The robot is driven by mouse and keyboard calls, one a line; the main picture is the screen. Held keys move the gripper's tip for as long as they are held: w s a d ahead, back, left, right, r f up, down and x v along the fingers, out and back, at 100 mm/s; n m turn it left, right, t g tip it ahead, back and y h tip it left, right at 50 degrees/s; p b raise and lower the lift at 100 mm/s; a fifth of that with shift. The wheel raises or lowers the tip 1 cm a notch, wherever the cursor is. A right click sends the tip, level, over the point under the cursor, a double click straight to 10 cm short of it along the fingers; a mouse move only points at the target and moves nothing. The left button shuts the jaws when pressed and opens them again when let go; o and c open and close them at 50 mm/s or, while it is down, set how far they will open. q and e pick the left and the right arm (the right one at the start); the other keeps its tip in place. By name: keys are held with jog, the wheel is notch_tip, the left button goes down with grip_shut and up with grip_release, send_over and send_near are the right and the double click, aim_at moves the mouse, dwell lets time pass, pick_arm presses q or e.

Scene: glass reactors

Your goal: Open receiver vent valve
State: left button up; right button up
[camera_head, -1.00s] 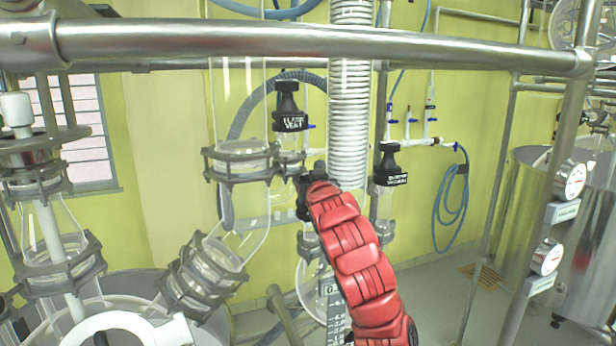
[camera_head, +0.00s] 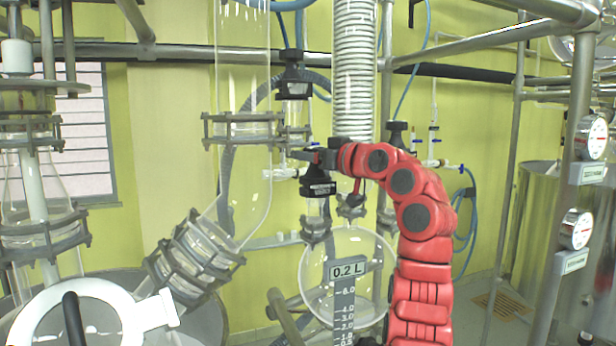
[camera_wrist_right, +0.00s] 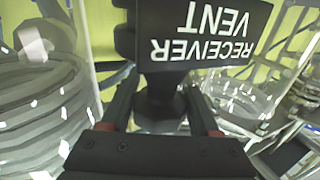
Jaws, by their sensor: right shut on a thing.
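The receiver vent valve handle is black with white "RECEIVER VENT" lettering (camera_wrist_right: 205,35), upside down in the right wrist view. In the head view a black labelled handle (camera_head: 319,187) sits just under my right gripper's fingers, above the round glass receiver (camera_head: 345,250). My right gripper (camera_head: 312,158) is shut on the handle. In the right wrist view its two fingers (camera_wrist_right: 165,112) stand on either side of the handle's dark neck. The valve's inner position cannot be told. My left gripper is not in view.
Another black valve handle (camera_head: 294,82) is up and left of my gripper, and one (camera_head: 397,130) is behind my arm.

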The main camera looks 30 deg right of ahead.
jog(key=shift+a+n+y+b, duration=0.25)
jog(key=shift+n+y+b, duration=0.35)
jog(key=shift+y, duration=0.5)
jog(key=shift+n+g+y, duration=0.3)
jog(key=o, duration=1.1)
jog(key=shift+s, duration=0.1)
jog(key=shift+s+d, duration=0.15)
jog(key=shift+s, duration=0.35)
jog(key=b+v, duration=0.3)
jog(key=v, duration=1.3)
jog(key=shift+s, duration=0.15)
jog(key=shift+r, duration=0.1)
